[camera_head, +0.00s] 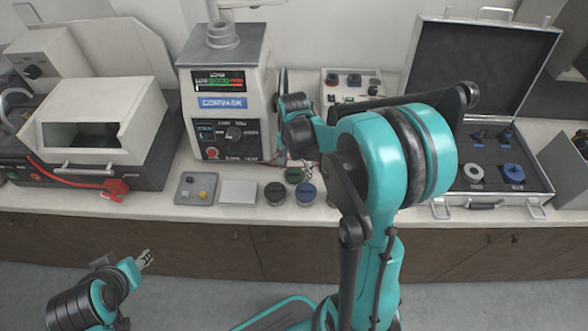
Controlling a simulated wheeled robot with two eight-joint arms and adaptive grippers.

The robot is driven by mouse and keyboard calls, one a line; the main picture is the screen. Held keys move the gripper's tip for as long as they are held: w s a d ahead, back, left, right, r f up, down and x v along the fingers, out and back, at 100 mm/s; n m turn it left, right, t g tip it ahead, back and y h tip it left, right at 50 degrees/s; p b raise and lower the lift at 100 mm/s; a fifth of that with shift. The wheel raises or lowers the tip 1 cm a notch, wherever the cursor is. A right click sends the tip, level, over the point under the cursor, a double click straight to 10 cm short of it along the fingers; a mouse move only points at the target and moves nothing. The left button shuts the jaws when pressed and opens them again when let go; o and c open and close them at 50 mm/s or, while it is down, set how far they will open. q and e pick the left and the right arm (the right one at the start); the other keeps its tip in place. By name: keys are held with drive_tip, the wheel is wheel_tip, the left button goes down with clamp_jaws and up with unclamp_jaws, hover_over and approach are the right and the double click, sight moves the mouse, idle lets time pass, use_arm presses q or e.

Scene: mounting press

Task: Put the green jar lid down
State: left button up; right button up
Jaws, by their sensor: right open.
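The green jar lid (294,175) shows as a small dark green disc on the bench, behind two lidded jars. I cannot tell whether it sits on a jar or on the bench. My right gripper (297,157) is open just above and behind the lid, pointing down beside the press. Its fingers are partly hidden by my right arm, and contact with the lid cannot be made out. My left gripper (146,259) is low at the left, in front of the bench and away from the lid; its jaws are too small to read.
A black-lidded jar (275,191) and a blue-lidded jar (306,192) stand in front of the lid. A white pad (238,193) and a grey button plate (196,188) lie left. The mounting press (227,128) stands behind. An open case (540,178) is at right.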

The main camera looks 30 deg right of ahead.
sight(294, 172)
wheel_tip(294, 172, up, 11)
drive_tip(key=p, duration=0.4)
drive_tip(key=s+a+r+n+t, duration=0.4)
drive_tip(key=s+a+n+t, duration=0.3)
drive_tip(key=s+a+n, duration=0.3)
drive_tip(key=shift+s+a+n, duration=0.25)
drive_tip(key=shift+s+n, duration=0.25)
drive_tip(key=shift+n, duration=1)
